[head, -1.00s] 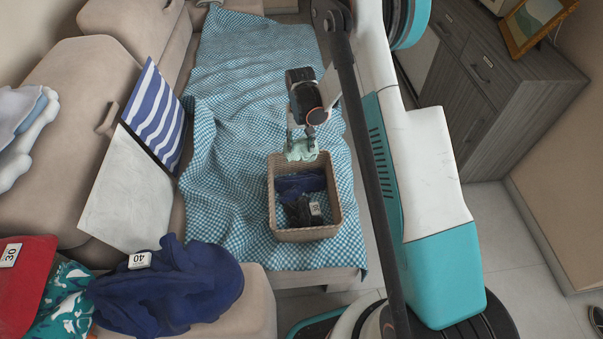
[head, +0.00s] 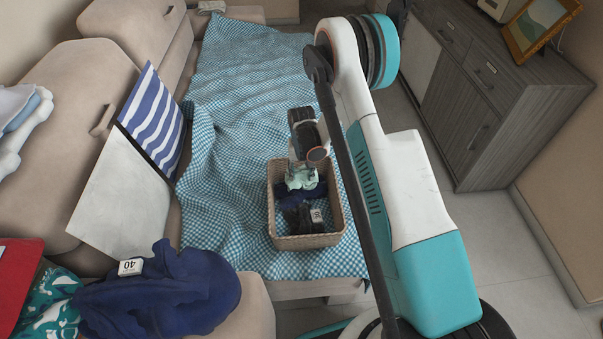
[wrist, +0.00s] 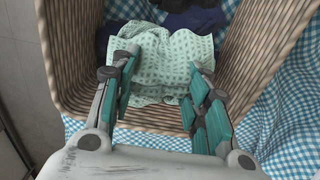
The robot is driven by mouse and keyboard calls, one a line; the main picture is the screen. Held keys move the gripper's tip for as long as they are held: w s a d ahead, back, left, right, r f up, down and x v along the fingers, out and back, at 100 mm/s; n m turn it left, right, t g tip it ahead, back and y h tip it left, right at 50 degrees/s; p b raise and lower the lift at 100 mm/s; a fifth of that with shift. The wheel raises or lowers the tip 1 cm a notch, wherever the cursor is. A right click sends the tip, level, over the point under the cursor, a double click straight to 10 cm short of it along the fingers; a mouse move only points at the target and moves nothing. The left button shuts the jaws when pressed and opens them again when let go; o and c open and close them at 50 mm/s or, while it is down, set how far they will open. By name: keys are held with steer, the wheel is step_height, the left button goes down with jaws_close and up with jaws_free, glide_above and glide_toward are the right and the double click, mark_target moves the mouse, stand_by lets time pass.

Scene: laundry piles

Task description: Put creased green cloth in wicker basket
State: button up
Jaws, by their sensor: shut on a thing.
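The creased green cloth (wrist: 165,62) is pale green with a small pattern. My gripper (wrist: 160,85) is shut on it, with the cloth bunched between the fingers. In the head view the cloth (head: 302,179) and my gripper (head: 303,168) are at the far part of the wicker basket (head: 307,242), inside its rim outline. The basket wall also shows in the wrist view (wrist: 75,55). Dark blue and black clothes (head: 296,215) lie in the basket, one with a white tag. The lower part of the cloth is partly hidden by my gripper.
The basket stands on a blue checked blanket (head: 235,150) over the sofa. A navy garment tagged 40 (head: 165,290), a red item (head: 18,285) and a green patterned cloth (head: 45,310) lie front left. A striped cushion (head: 152,115) leans at left.

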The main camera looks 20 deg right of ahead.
steer(key=shift+f, duration=0.55)
steer(key=o, duration=1.2)
steer(key=shift+r, duration=0.15)
step_height(320, 180, up, 14)
steer(key=p, duration=0.4)
step_height(320, 180, up, 14)
steer(key=t, duration=0.2)
glide_above(301, 172)
steer(key=s, duration=0.3)
steer(key=s+r+n+t, duration=0.1)
steer(key=s+r, duration=0.6)
steer(key=r, duration=0.3)
steer(key=shift+s+d+r+n+t, duration=0.15)
steer(key=shift+s+r+t, duration=0.85)
steer(key=shift+s, duration=2.4)
steer(key=shift+s+a+r+n+t, duration=0.1)
steer(key=shift+s+r+n+t, duration=0.25)
steer(key=shift+s+r, duration=2.2)
steer(key=shift+s+d+r+n+t, duration=0.1)
steer(key=shift+s+r+t, duration=0.45)
steer(key=shift+s, duration=3.75)
